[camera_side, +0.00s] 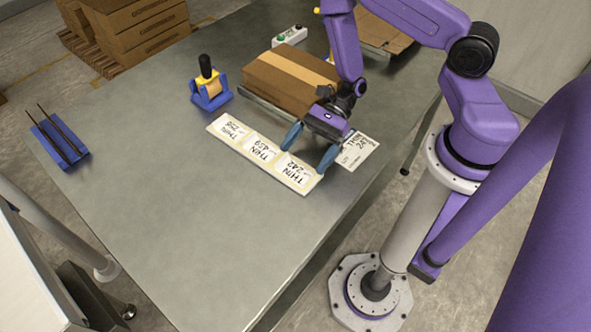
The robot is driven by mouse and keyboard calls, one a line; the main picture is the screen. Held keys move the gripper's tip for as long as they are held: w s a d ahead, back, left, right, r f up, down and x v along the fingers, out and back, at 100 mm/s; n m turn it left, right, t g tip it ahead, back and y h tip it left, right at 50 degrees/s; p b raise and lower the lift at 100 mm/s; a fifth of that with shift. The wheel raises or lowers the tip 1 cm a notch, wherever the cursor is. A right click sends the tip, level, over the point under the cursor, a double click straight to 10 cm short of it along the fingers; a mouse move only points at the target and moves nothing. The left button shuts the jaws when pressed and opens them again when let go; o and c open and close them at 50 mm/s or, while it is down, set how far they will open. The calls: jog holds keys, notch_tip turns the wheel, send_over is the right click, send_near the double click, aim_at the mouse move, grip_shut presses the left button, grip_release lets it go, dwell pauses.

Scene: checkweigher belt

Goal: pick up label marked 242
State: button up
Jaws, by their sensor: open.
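A pale strip (213,124) lies on the table with white labels in a row. The label at its right end (295,170) reads THIN 242. The middle label (262,149) reads THIN and a number that looks like 429 or 459. The left label (234,130) reads THIN and a number I cannot make out surely. A separate white printed card (357,150) lies to the right of my gripper, its number too small to read surely. My gripper (308,152) is open and empty, its blue fingers pointing down near the strip's back edge, beside label 242.
A taped brown carton (290,80) stands just behind my gripper. A blue tape dispenser (210,92) is left of it, and a small button box (289,36) is behind. A blue holder with two dark rods (58,140) is at far left. The front table (200,220) is clear.

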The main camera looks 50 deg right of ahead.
aim_at(295, 170)
jog(key=shift+x, duration=1.4)
jog(key=c, duration=0.7)
jog(key=shift+c, duration=0.2)
